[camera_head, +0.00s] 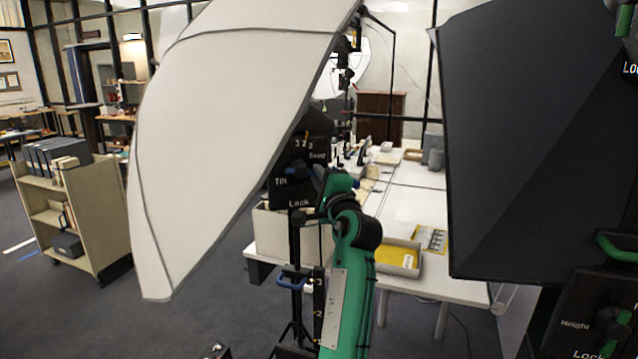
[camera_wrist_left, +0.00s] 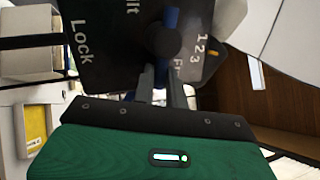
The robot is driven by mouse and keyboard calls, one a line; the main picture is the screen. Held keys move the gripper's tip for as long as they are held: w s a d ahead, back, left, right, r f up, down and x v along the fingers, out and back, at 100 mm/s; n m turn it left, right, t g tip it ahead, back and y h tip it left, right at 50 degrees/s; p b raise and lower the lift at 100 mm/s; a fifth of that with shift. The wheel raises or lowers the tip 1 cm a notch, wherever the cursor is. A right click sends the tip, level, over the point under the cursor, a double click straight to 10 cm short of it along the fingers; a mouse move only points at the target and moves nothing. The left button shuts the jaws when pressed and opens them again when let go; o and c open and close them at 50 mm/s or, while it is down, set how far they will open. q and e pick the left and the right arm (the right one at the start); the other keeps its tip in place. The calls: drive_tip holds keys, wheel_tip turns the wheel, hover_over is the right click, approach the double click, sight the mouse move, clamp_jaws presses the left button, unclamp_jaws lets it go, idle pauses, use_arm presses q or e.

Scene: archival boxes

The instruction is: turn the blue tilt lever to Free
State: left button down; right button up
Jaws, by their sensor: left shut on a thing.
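The blue tilt lever (camera_wrist_left: 171,18) sits on a dark panel (camera_wrist_left: 105,45) marked Lock, Tilt and 1 2 3 in the left wrist view. A round dark hub covers part of it. A partly covered word starting "Fr" shows right of the fingers. I cannot tell which label the lever points at. My right gripper is not in view.
A large white softbox (camera_head: 225,110) hangs close on the left, and a black one (camera_head: 535,150) on the right. A lower blue lever (camera_head: 291,283) is on the stand. A long table (camera_head: 410,205) with a yellow-lined tray (camera_head: 398,258) stands behind. A cart (camera_head: 85,205) stands left.

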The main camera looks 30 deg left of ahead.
use_arm(q)
drive_tip(key=shift+r+n+g+b, duration=0.3)
drive_tip(key=shift+n+b, duration=0.1)
drive_tip(key=shift+n, duration=0.3)
drive_tip(key=shift+r+n+g+b, duration=0.2)
drive_tip(key=shift+r+n+b, duration=0.15)
drive_tip(key=shift+n, duration=0.35)
drive_tip(key=c, duration=1.4)
unclamp_jaws()
drive_tip(key=shift+w+a+f, duration=0.1)
drive_tip(key=shift+f, duration=0.05)
drive_tip(key=shift+c, duration=0.2)
drive_tip(key=shift+f, duration=0.1)
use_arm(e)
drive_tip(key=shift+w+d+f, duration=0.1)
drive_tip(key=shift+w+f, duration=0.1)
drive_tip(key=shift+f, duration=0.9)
use_arm(q)
drive_tip(key=shift+f, duration=0.1)
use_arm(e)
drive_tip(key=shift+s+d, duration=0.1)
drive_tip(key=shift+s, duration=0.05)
